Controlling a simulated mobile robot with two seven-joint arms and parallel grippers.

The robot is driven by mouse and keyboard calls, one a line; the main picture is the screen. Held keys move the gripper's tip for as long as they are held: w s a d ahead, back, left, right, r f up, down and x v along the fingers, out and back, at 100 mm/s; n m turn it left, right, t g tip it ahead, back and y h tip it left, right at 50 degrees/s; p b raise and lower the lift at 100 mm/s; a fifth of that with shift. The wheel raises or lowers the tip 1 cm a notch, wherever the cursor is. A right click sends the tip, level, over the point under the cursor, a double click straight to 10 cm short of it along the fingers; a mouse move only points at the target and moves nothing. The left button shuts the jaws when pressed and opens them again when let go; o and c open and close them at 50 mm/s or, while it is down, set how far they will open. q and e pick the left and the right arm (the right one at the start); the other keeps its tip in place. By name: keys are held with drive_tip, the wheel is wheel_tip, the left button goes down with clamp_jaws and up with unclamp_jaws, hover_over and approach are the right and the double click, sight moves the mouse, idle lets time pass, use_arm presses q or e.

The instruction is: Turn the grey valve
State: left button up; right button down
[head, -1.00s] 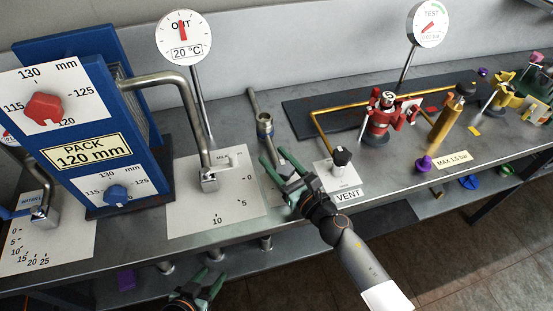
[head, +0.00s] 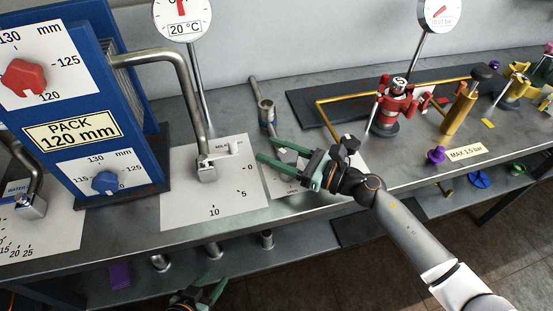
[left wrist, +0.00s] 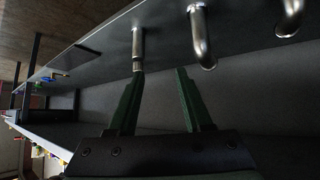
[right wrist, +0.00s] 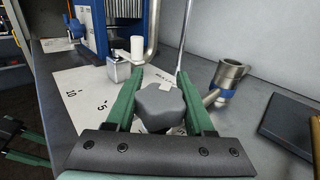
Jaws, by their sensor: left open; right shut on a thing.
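The grey valve (right wrist: 160,106) has a lobed grey knob, seen close up in the right wrist view. In the head view the knob (head: 289,156) shows between my right gripper's fingers, above a white plate. My right gripper (head: 266,149) has its green fingers on either side of the knob and is shut on it. My left gripper (head: 212,285) is open and empty, low in front of the bench. In the left wrist view its fingers (left wrist: 160,72) stand apart below the bench.
A black-knobbed valve (head: 349,142) sits right beside my right wrist. A steel pipe fitting (head: 266,112) stands behind the grey valve. A scale plate (head: 230,205) with a bent pipe (head: 196,90) lies to the left. Pipe stubs (left wrist: 199,38) hang under the bench near my left gripper.

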drive_tip(key=shift+f+n+g+b, duration=0.4)
drive_tip(key=shift+f+g+b, duration=0.05)
drive_tip(key=shift+g+b, duration=0.2)
drive_tip(key=g+b, duration=0.1)
drive_tip(key=n+y+b, duration=0.1)
drive_tip(key=shift+s+g+b, duration=0.25)
drive_tip(key=shift+g+b, duration=0.05)
drive_tip(key=shift+g, duration=0.05)
drive_tip(key=shift+s+a+r+n+g+b, duration=0.1)
drive_tip(key=shift+n+g+b, duration=0.3)
drive_tip(key=shift+b, duration=0.2)
drive_tip(key=shift+s+a+r+n+g+b, duration=0.1)
drive_tip(key=shift+n+g+b, duration=0.2)
drive_tip(key=shift+g+b, duration=0.25)
use_arm(q)
drive_tip(key=w+d+f, duration=0.1)
drive_tip(key=d+f, duration=0.2)
drive_tip(key=f, duration=0.2)
drive_tip(key=shift+w+d+m+h+b, duration=0.25)
drive_tip(key=shift+w+m+h+b, duration=0.05)
drive_tip(key=shift+w+h+b, duration=0.1)
use_arm(e)
drive_tip(key=shift+r+g, duration=0.15)
drive_tip(key=shift+g, duration=0.1)
drive_tip(key=shift+s, duration=0.1)
drive_tip(key=shift+c, duration=1.4)
unclamp_jaws()
drive_tip(key=shift+r, duration=0.1)
